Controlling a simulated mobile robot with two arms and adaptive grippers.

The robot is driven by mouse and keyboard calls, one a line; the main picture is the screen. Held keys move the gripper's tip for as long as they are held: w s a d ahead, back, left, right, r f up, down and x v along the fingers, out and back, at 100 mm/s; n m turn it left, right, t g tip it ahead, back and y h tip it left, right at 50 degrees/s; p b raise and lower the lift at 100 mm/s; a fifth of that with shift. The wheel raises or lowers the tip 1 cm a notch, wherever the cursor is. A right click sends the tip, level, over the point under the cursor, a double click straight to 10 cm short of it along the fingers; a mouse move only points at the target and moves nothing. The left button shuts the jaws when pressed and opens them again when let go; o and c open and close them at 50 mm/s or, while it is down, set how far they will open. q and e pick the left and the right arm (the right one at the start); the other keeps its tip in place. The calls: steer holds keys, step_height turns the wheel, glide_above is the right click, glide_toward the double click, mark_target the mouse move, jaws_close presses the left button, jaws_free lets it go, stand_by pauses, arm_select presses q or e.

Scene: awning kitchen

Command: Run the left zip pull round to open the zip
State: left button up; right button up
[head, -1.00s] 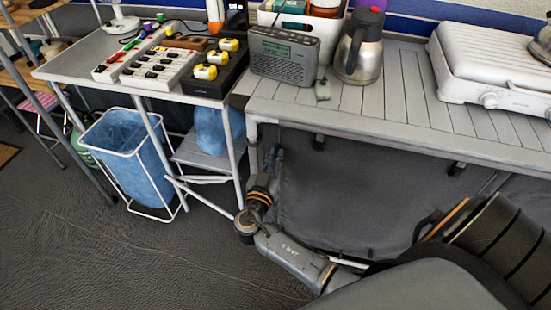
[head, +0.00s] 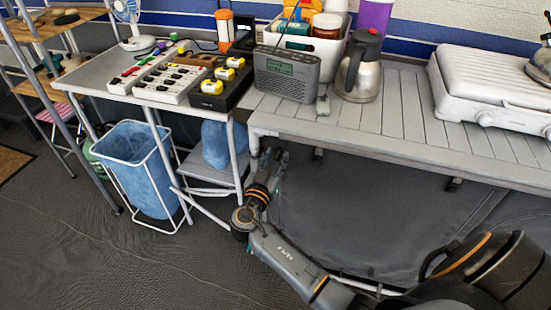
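A dark grey fabric panel (head: 350,215) hangs below the slatted grey table and fills the space under it. I cannot make out the zip or its left pull at this size. My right gripper (head: 273,158) is at the upper left edge of this panel, just under the table's left front corner and beside its leg. Its fingers point up and are small and dark against the panel. I cannot tell whether they are apart or closed, or whether they hold anything. My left gripper is not in view.
The slatted table (head: 410,105) carries a radio (head: 287,74), a steel jug (head: 361,75) and a white grill (head: 490,85). To the left stand a side table (head: 95,70) with power strips, a blue-lined bin (head: 145,170) and a low step (head: 205,168). The floor in front is clear.

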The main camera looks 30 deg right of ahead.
steer(key=shift+s+a+f, duration=0.1)
steer(key=shift+s+a, duration=0.05)
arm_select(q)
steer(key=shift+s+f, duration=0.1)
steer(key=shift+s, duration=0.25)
arm_select(e)
steer(key=v, duration=1.1)
steer(key=shift+s+a, duration=0.2)
